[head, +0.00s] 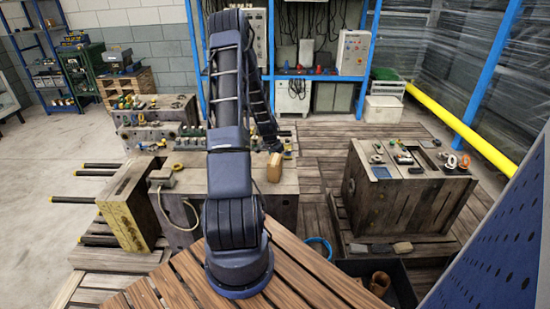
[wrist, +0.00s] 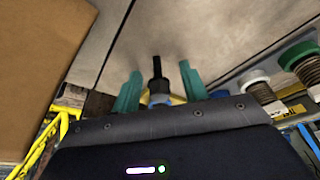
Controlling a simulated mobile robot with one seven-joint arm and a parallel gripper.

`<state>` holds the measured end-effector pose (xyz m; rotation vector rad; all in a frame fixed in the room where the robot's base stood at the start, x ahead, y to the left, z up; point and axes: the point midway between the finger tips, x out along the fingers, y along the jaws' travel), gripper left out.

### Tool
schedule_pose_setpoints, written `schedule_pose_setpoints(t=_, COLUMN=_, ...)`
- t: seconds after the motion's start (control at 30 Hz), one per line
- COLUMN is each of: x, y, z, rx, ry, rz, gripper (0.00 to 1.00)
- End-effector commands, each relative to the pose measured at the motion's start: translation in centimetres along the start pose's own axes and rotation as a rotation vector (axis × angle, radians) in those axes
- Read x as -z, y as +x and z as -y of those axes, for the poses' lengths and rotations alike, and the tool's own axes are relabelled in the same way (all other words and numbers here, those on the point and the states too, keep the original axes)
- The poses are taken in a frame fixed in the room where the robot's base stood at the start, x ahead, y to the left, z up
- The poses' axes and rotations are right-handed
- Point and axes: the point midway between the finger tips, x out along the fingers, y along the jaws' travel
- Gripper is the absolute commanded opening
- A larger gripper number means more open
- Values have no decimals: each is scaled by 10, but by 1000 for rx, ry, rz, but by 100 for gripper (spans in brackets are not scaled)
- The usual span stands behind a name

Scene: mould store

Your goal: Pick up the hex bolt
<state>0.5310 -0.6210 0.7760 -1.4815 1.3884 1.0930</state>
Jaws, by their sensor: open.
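A black bolt-like piece, which looks like the hex bolt (wrist: 157,67), shows in the wrist view on or just above the grey surface. My gripper (wrist: 160,84) is open, with one teal finger on each side of the piece and a gap to each. The piece's near end is partly hidden behind the gripper body, where a small blue-grey part shows. I cannot tell whether the fingers are level with it. In the head view my gripper (head: 272,146) is low over the right part of the middle mould block (head: 225,172); the bolt cannot be made out there.
A brown box (head: 274,168) stands close to my gripper and fills the left of the wrist view (wrist: 40,60). Capped, coiled cylinders (wrist: 262,92) stand close on the right. A second mould block (head: 385,200) with small parts stands to the right, across a plank floor.

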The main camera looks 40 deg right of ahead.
Motion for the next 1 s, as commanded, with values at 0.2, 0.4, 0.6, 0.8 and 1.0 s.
schedule_pose_setpoints(t=0.2, x=0, y=0, z=0, rx=0, ry=0, rz=0, gripper=22)
schedule_pose_setpoints(t=0.4, x=0, y=-1, z=0, rx=0, ry=0, rz=0, gripper=0)
schedule_pose_setpoints(t=0.6, x=0, y=-1, z=0, rx=0, ry=0, rz=0, gripper=0)
schedule_pose_setpoints(t=0.8, x=5, y=-15, z=1, rx=2, ry=1, rz=-2, gripper=0)
schedule_pose_setpoints(t=1.0, x=16, y=-51, z=2, rx=4, ry=1, rz=-3, gripper=0)
